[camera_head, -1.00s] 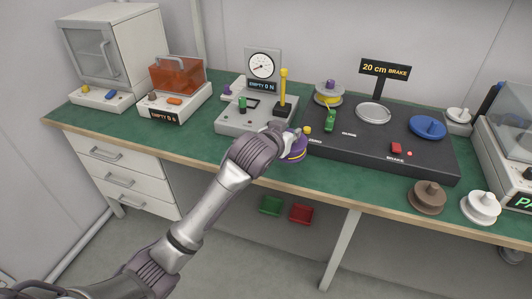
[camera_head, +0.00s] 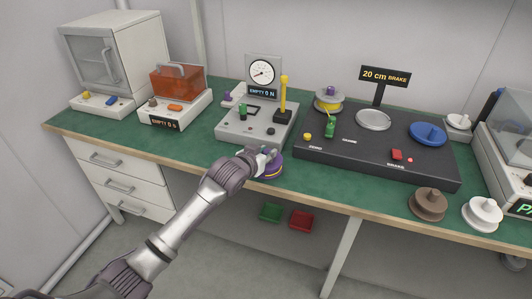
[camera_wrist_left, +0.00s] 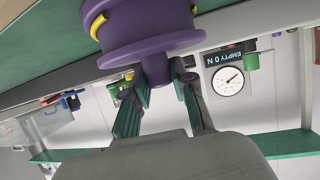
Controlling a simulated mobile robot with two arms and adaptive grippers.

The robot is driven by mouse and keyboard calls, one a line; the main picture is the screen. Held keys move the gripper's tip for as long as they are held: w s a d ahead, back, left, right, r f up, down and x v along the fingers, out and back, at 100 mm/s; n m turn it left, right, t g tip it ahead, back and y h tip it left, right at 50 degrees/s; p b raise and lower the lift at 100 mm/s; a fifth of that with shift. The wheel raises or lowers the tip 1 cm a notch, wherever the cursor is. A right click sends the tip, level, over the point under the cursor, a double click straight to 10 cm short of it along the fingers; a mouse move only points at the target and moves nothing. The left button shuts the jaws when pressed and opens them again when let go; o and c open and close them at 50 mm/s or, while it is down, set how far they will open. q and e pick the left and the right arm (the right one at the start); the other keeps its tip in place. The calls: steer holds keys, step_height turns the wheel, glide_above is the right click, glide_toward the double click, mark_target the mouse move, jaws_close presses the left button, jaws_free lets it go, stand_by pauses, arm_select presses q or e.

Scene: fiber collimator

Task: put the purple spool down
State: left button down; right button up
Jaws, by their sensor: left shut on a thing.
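The purple spool (camera_head: 271,168) with a yellow band shows near the front edge of the green bench top (camera_head: 200,144), in front of the grey gauge unit. My left gripper (camera_head: 262,157) is shut on it. In the left wrist view the fingers (camera_wrist_left: 158,82) close around the narrow purple post of the spool (camera_wrist_left: 150,38), whose wide flange and body lie beyond them. The spool looks upright and close to the bench, but I cannot tell whether it touches. My right gripper is not in view.
The gauge unit (camera_head: 248,131) stands behind the spool. The black brake board (camera_head: 340,157) is to its right. A brown spool (camera_head: 428,202) and a white spool (camera_head: 482,212) stand at the front right. Bare green bench lies left and right of the purple spool.

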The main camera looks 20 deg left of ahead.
arm_select(q)
steer(key=c, duration=1)
jaws_free()
steer(key=shift+f, duration=0.1)
steer(key=shift+o, duration=0.2)
steer(key=shift+r, duration=0.2)
steer(key=v, duration=1.2)
steer(key=shift+p, duration=0.35)
